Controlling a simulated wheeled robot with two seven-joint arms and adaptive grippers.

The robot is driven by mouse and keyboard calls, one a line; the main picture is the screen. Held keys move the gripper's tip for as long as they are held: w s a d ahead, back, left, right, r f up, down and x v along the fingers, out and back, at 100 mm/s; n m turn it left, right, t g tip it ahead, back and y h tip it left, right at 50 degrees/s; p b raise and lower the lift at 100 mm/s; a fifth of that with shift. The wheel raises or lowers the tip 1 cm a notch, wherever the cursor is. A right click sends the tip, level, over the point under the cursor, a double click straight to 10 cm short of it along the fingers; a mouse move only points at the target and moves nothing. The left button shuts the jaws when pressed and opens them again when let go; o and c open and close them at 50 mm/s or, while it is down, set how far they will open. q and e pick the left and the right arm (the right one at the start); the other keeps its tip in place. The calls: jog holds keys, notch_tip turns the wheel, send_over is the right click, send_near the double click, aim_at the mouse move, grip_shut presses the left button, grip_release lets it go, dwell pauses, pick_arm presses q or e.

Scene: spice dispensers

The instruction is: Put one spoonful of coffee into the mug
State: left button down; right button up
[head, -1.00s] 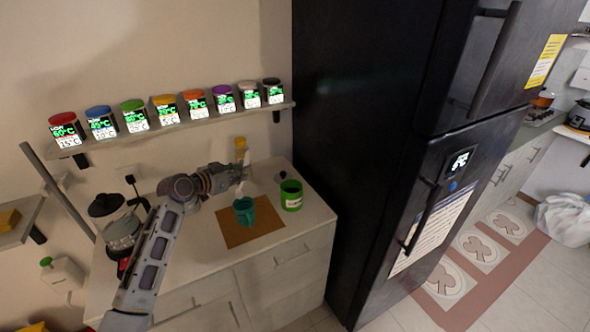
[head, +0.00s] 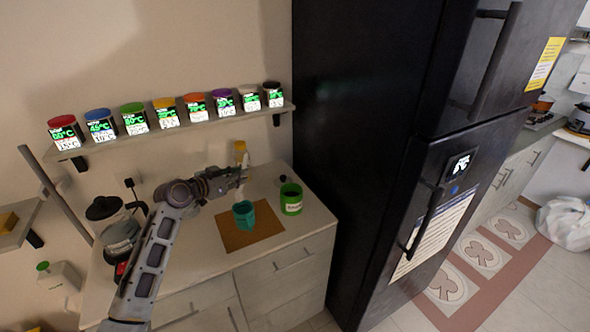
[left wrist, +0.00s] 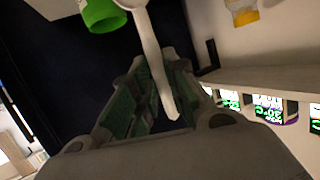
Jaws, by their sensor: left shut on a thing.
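The teal mug (head: 244,217) stands on a brown mat (head: 270,226) on the counter. A green open canister (head: 291,199) with a white label stands to its right; I cannot read the label or see its contents. My left gripper (head: 238,176) is above and behind the mug. It is shut on a white spoon (left wrist: 152,55), which runs between the fingers in the left wrist view. The canister also shows at the top of that view (left wrist: 103,14). The spoon's bowl is cut off there, so any load is hidden. My right gripper is out of view.
A wall shelf (head: 190,127) holds several colour-lidded jars with lit labels above the counter. A coffee maker (head: 117,228) stands at the left. A small yellow-topped container (head: 240,147) is behind the gripper. The black fridge (head: 365,150) bounds the right side.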

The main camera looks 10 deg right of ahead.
pick_arm(q)
jog(key=shift+r, duration=0.15)
jog(key=shift+r+p, duration=1.75)
jog(key=shift+r, duration=0.65)
